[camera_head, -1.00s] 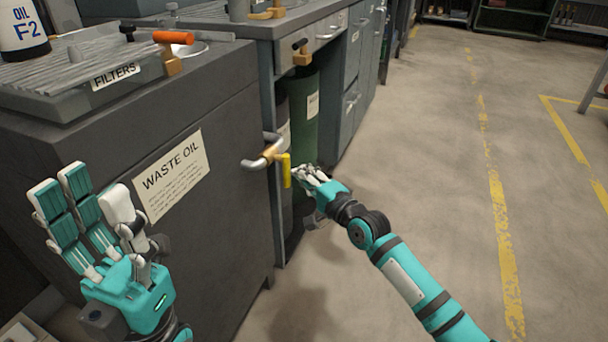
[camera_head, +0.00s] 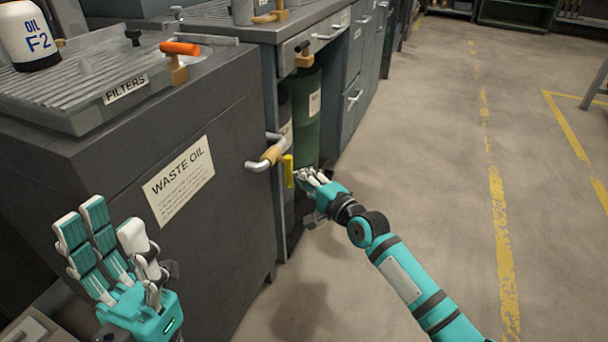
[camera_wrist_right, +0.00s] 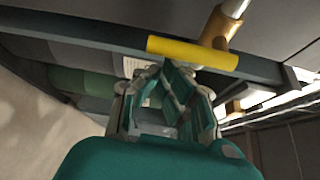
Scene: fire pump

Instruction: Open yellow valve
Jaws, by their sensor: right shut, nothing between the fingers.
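The yellow valve handle (camera_head: 288,171) hangs upright on a brass fitting of the silver pipe (camera_head: 265,161), on the side of the waste oil cabinet. In the right wrist view the yellow handle (camera_wrist_right: 193,53) lies across the view just beyond my fingers. My right gripper (camera_head: 308,177) is just right of the handle, its fingers pointing toward it; I see no clear grip on it. In the right wrist view my right gripper (camera_wrist_right: 165,85) is closed with nothing between its fingers. My left gripper (camera_head: 105,240) is open and empty, fingers up, in front of the cabinet.
The grey waste oil cabinet (camera_head: 235,215) stands at left, with a filters tray (camera_head: 90,115) and an orange-handled valve (camera_head: 180,48) on top. A green cylinder (camera_head: 306,125) stands in the recess behind the yellow handle. The floor (camera_head: 430,150) to the right is clear.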

